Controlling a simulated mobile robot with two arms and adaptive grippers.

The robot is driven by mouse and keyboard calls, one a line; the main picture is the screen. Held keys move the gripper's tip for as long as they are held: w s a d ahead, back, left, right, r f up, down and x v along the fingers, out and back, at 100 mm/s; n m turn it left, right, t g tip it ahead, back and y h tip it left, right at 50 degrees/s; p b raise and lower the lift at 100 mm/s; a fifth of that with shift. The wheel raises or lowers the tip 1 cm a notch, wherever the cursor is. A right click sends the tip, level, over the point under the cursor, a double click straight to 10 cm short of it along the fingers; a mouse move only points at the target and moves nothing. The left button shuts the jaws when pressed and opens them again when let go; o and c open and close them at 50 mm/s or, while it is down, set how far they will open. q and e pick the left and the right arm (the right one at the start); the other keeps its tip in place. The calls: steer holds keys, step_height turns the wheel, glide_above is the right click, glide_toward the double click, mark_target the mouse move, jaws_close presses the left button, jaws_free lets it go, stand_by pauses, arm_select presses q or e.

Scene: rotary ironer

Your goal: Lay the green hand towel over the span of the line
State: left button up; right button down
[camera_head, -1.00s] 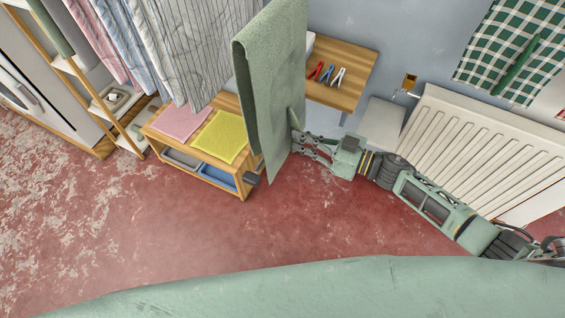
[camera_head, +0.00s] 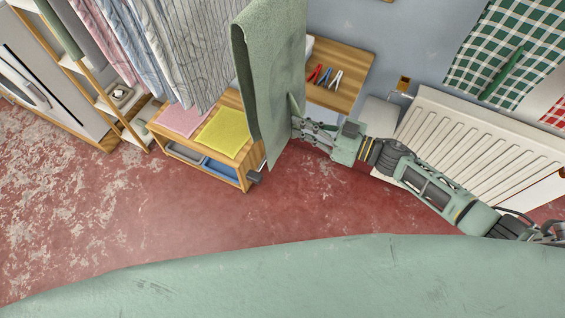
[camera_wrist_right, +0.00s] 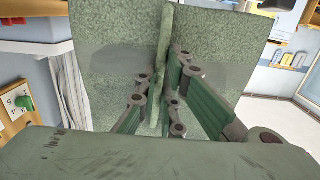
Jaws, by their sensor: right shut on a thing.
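The green hand towel (camera_head: 275,75) hangs in tall folds at the top middle of the head view. Its upper left edge bends over in a rounded fold, and its top runs out of the picture. My right gripper (camera_head: 300,124) is shut on the towel's right side, low down. In the right wrist view the towel (camera_wrist_right: 110,60) fills the middle, with a pinched ridge between the fingers (camera_wrist_right: 160,105). I cannot make out the line, nor whether the towel rests on it. My left gripper is not in view.
Striped and pink cloths (camera_head: 190,45) hang just left of the towel. Below is a wooden bench (camera_head: 238,163) with yellow (camera_head: 222,135) and pink cloths. A wooden shelf (camera_head: 350,65) holds clothes pegs. A white radiator (camera_head: 470,130) stands right. The red floor in front is open.

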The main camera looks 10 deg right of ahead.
steer(key=p+v, duration=0.1)
steer(key=v, duration=0.7)
steer(key=shift+f, duration=0.15)
stand_by(0.4)
stand_by(0.4)
steer(key=m+t+h, duration=0.4)
steer(key=t+h, duration=0.1)
glide_toward(282, 108)
steer(key=x, duration=0.5)
steer(key=shift+w, duration=0.15)
steer(key=s+d+r+m+t+h, duration=0.2)
steer(key=s+d+r+m+h, duration=0.1)
steer(key=d+r+m+h, duration=0.4)
step_height(282, 108, up, 4)
steer(key=d+h, duration=0.2)
steer(key=shift+d+f, duration=0.2)
steer(key=shift+d, duration=0.2)
